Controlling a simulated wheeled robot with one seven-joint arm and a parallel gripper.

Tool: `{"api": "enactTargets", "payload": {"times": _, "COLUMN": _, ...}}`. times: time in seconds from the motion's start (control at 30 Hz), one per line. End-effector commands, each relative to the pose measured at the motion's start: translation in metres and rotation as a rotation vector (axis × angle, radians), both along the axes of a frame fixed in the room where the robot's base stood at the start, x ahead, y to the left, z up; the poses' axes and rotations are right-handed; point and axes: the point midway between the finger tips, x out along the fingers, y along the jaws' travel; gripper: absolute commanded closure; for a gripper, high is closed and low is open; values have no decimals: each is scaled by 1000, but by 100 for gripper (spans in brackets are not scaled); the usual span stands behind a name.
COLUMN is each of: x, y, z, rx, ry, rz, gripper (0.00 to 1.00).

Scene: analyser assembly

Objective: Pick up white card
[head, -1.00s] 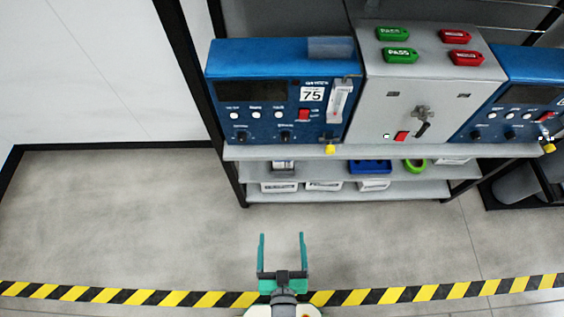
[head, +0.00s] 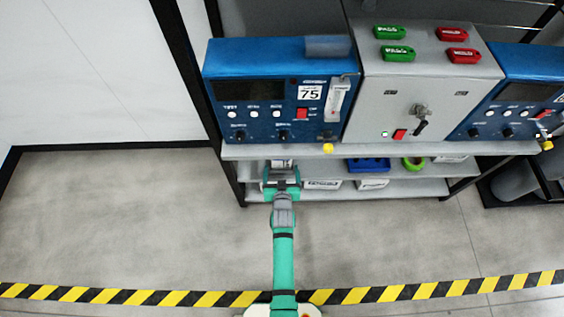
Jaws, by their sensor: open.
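My gripper (head: 281,171) is open and reaches to the left part of the middle shelf, under the left blue analyser. Its two teal fingers stand to the left and right of a small pale item (head: 281,163) on that shelf. The item may be the white card, but it is small and partly hidden by my gripper, so I cannot tell. I cannot tell whether the fingers touch it. A white "75" label (head: 310,92) is on the front of the left blue analyser (head: 258,118).
The middle shelf also holds a blue holder (head: 368,165) and a green ring (head: 413,163). White boxes (head: 373,184) stand on the lower shelf. The top shelf edge (head: 400,150) is just above my gripper. A black upright (head: 208,100) stands at left. The floor in front is clear.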

Motion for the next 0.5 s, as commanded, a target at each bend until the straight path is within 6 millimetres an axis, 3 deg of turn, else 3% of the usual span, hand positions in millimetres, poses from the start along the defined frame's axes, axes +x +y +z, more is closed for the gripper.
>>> {"api": "enactTargets", "payload": {"times": 0.3, "x": 39, "y": -3, "z": -18, "rx": 0, "ry": 0, "rz": -4, "gripper": 16}}
{"api": "enactTargets", "payload": {"times": 0.5, "x": 49, "y": -3, "z": -23, "rx": 0, "ry": 0, "rz": -4, "gripper": 16}}
